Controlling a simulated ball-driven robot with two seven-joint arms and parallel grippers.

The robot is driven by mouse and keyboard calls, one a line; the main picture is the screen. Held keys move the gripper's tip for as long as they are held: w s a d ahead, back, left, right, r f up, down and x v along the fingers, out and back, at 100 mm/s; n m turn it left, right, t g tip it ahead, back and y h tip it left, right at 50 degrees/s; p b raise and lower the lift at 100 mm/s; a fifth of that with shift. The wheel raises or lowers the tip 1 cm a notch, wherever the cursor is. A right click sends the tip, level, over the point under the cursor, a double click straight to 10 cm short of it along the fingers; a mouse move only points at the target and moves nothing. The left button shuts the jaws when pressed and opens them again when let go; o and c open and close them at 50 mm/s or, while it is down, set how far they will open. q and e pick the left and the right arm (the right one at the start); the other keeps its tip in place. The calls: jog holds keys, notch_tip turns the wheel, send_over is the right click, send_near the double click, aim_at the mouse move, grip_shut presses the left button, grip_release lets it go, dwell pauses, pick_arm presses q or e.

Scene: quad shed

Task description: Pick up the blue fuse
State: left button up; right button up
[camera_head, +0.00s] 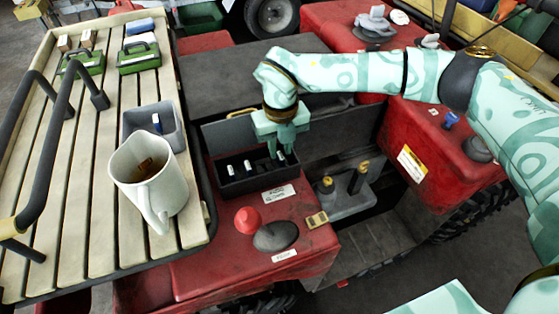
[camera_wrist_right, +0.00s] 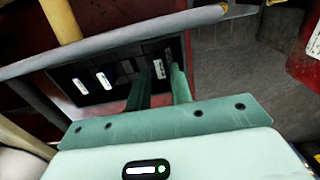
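A dark open fuse box (camera_head: 236,185) stands on the red bodywork and holds several small upright fuses with white labels. Two fuses stand clear of the gripper, one (camera_head: 230,171) at the left and one (camera_head: 248,166) near the middle. My right gripper (camera_head: 280,153) reaches down into the right end of the box. Its fingers are apart, on either side of a fuse that also shows in the wrist view (camera_wrist_right: 158,69). I cannot see clear contact. A blue piece (camera_head: 157,122) stands in the grey bin (camera_head: 137,123). The fuses' body colours are hard to make out. My left gripper is out of view.
A white jug (camera_head: 148,182) stands on the slatted rack (camera_head: 76,235) left of the box. Green cases (camera_head: 139,56) lie farther back. A red knob (camera_head: 247,219) and a grey tray (camera_head: 346,203) with yellow-topped items sit close to the box.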

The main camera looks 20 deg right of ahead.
notch_tip(320, 180, down, 2)
jog(key=shift+f, duration=0.1)
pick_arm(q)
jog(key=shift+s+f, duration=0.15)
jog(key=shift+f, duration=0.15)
pick_arm(e)
jog(key=shift+c, duration=0.3)
grip_shut()
jog(key=shift+r, duration=0.2)
